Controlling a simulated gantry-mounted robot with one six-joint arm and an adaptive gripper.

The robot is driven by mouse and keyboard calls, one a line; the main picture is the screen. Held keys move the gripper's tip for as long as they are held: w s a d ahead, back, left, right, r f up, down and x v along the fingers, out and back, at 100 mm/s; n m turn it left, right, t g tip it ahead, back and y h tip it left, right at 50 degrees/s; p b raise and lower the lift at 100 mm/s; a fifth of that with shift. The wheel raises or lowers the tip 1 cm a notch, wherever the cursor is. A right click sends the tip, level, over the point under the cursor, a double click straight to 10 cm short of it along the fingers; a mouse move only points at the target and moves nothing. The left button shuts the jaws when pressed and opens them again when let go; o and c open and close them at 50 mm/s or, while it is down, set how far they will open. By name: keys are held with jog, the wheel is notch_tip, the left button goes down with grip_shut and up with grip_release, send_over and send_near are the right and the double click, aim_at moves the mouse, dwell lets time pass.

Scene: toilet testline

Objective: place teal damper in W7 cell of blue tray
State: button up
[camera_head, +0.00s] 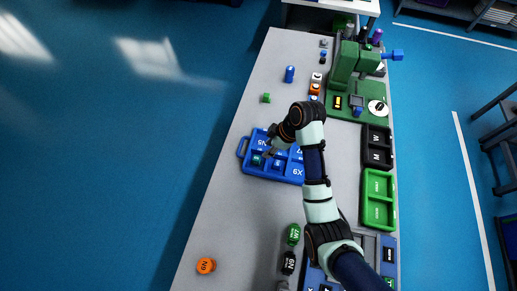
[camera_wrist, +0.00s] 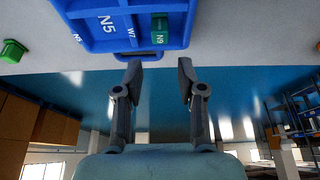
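The blue tray (camera_head: 243,148) lies on the grey table, and its near part fills the top of the wrist view (camera_wrist: 75,25). Its labels include N5 and W7. A small teal piece, seemingly the teal damper (camera_head: 257,160), sits in the tray's lower left compartment beside the N5 one. It also shows in the wrist view (camera_wrist: 160,23), with N9 written at its lower edge. I cannot tell for sure which label belongs to its cell. My gripper (camera_wrist: 161,70) is open, with nothing between its fingers, close to the teal piece. In the head view my gripper (camera_head: 271,150) is over the tray's left half.
A green piece (camera_head: 266,98) and a blue cylinder (camera_head: 290,74) stand beyond the tray. An orange piece (camera_head: 206,265) is at the near left. Green (camera_head: 293,235) and black cylinders (camera_head: 288,263) stand near my arm. Black and green trays (camera_head: 378,212) line the right edge.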

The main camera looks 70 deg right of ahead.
dwell(0.3)
jog(key=w+a+r+t+h, duration=0.15)
jog(key=w+a+r, duration=0.25)
jog(key=w+a, duration=0.7)
jog(key=w+a+r+t, duration=0.1)
jog(key=a+r+t, duration=0.1)
jog(key=a+r, duration=0.3)
jog(key=w+a+r+t, duration=0.1)
jog(key=a+r, duration=0.4)
jog(key=a, duration=0.9)
jog(key=w+a+r+m+t+y, duration=0.1)
jog(key=a+r+t, duration=0.3)
jog(key=a, duration=0.6)
jog(key=shift+r, duration=0.9)
jog(key=shift+d, duration=0.1)
